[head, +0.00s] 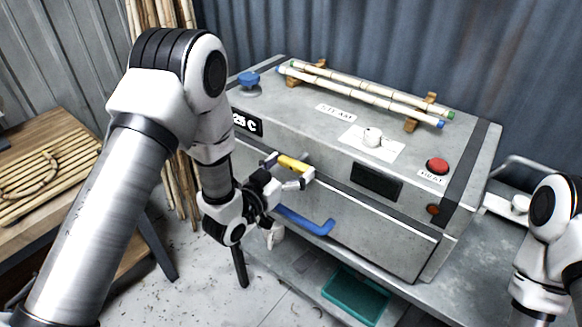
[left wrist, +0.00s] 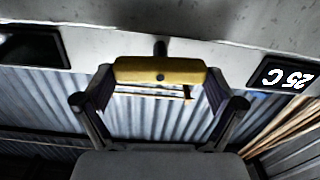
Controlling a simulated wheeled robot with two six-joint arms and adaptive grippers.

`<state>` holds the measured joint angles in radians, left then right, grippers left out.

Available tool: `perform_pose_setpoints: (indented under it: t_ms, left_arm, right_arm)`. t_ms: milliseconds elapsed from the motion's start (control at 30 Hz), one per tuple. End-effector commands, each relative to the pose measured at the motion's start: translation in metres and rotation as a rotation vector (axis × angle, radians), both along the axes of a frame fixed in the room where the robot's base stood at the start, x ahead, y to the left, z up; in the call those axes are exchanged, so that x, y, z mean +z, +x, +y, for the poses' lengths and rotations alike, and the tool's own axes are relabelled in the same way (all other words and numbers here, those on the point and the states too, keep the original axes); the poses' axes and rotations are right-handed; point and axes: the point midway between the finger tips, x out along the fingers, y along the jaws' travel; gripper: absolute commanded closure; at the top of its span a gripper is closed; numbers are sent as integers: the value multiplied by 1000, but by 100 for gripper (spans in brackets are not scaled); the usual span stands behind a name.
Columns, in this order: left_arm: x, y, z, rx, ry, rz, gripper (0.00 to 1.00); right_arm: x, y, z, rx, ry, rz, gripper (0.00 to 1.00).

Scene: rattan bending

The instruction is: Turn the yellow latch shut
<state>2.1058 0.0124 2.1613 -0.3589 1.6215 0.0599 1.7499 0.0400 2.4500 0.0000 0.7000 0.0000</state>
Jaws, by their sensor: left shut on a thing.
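The yellow latch (head: 293,163) is a short bar on the front of the grey steam box (head: 310,150), above the blue handle (head: 305,221). My left gripper (head: 287,170) is at the latch, with its fingers around it. In the left wrist view the yellow latch (left wrist: 160,71) lies crosswise between the two fingertips of my left gripper (left wrist: 160,78), which are closed on its ends. A dark pivot shows behind its middle. My right arm shows at the right edge of the head view, but its gripper is out of view.
A teal tray (head: 355,296) sits below. A wooden table (head: 50,190) stands at left.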

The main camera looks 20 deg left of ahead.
Motion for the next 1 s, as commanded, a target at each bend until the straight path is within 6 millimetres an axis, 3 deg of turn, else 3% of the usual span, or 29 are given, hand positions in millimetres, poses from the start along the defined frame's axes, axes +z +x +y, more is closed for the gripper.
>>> perform_pose_setpoints:
  t_ms: [1000]
  left_arm:
    - [-4,1,4,-2,-844,307,41]
  right_arm:
    - [-41,0,0,0,0,0,60]
